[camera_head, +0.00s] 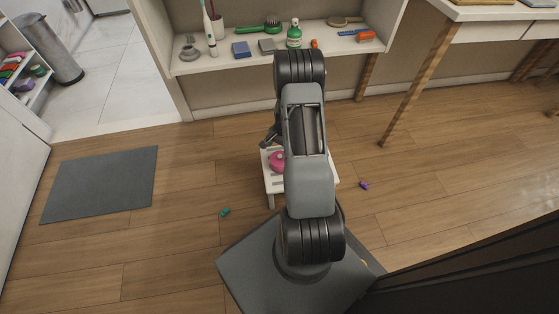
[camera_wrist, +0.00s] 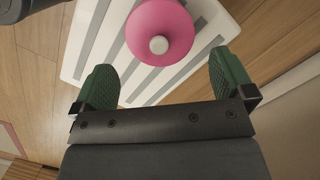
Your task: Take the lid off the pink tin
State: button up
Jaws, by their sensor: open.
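The pink tin (camera_head: 277,161) stands on a small white slatted stool (camera_head: 270,185) on the floor, partly hidden behind my arm in the head view. In the wrist view I see the tin's round pink lid (camera_wrist: 170,22) from above, with a pale round knob (camera_wrist: 158,45) on it. The lid looks to be on the tin; the tin's body is hidden beneath it. My gripper (camera_wrist: 163,80) is open, its two green ridged fingers wide apart on either side. The knob lies between and ahead of the fingertips, and nothing is between the fingers.
A shelf (camera_head: 240,62) behind holds a toothbrush, a green brush, a green bottle and other small items. A grey mat (camera_head: 100,184) lies at left. Small green (camera_head: 225,212) and purple (camera_head: 364,185) objects lie on the floor. A wooden-legged table (camera_head: 415,85) stands at right.

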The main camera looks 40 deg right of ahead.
aim_at(280, 155)
jog(key=shift+s+a+f+b, duration=0.1)
jog(key=shift+a+f+b, duration=0.1)
jog(key=shift+f+b, duration=0.9)
jog(key=shift+s+a+f+b, duration=0.15)
jog(key=shift+f+b, duration=0.35)
jog(key=shift+f, duration=1.05)
jog(key=shift+w, duration=0.1)
jog(key=shift+r, duration=0.1)
jog(key=shift+c, duration=0.2)
jog(key=c, duration=0.6)
